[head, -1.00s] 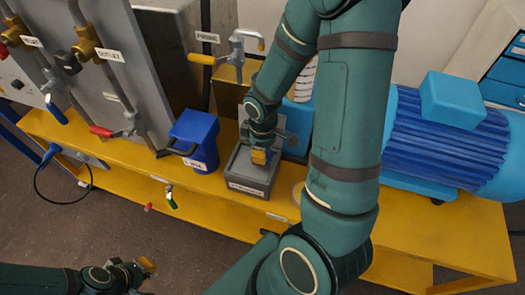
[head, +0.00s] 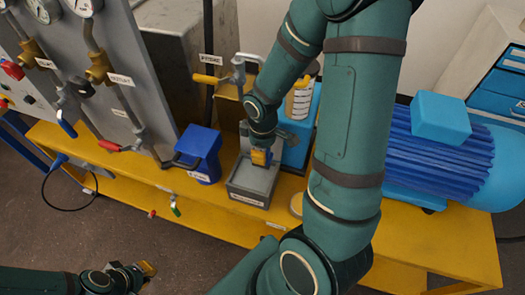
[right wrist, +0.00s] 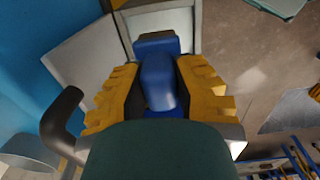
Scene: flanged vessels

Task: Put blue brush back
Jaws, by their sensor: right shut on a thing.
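The blue brush (right wrist: 158,85) shows in the right wrist view, upright in the picture between the yellow fingers of my right gripper (right wrist: 160,88). The fingers are shut on it from both sides. In the head view my right gripper (head: 262,157) is over the back part of a small grey open tray (head: 246,196) on the yellow bench. I cannot tell whether the brush touches the tray. My left gripper (head: 146,269) is low at the left, away from the bench and with nothing clearly in it; its jaw opening is unclear.
A blue box-like container (head: 198,153) stands just left of the tray. A valve with a yellow handle (head: 208,79) is behind it. A blue ribbed motor (head: 437,150) fills the bench's right side. A grey panel with gauges and pipes (head: 110,75) stands at left.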

